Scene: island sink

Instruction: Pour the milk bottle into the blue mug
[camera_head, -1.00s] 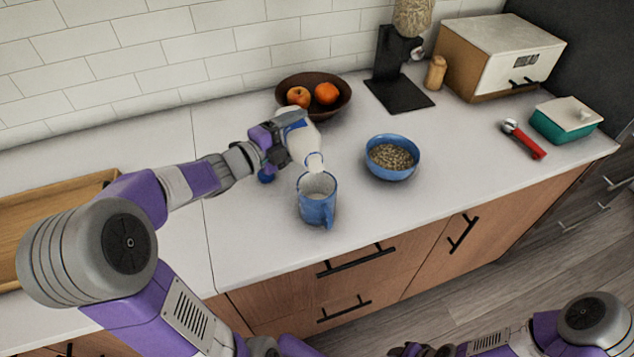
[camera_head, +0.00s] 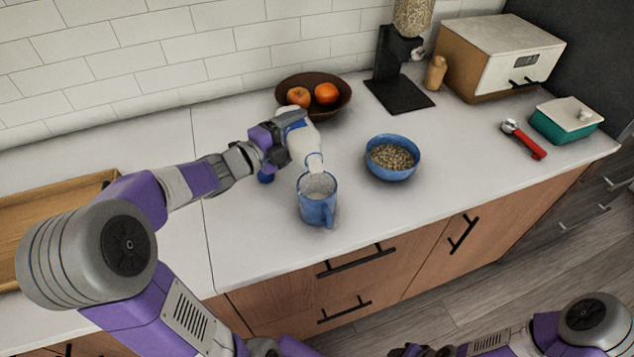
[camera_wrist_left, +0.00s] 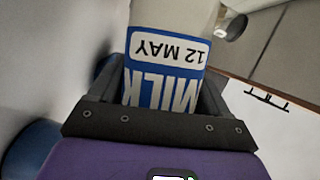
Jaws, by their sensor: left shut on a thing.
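The milk bottle (camera_head: 305,144) is white with a blue label and is held tilted, its neck pointing down over the blue mug's far rim. My left gripper (camera_head: 283,137) is shut on it; the left wrist view shows the bottle's label (camera_wrist_left: 165,75) between the fingers. The blue mug (camera_head: 317,210) stands upright on the counter, handle toward the front, with pale contents visible inside. A stream from the bottle cannot be made out. My right arm shows at the lower right, but its gripper's fingers cannot be made out clearly.
A blue bowl of cereal (camera_head: 392,173) stands right of the mug. A fruit bowl (camera_head: 340,103) is behind the bottle. A small blue object (camera_head: 266,177) lies left of the mug.

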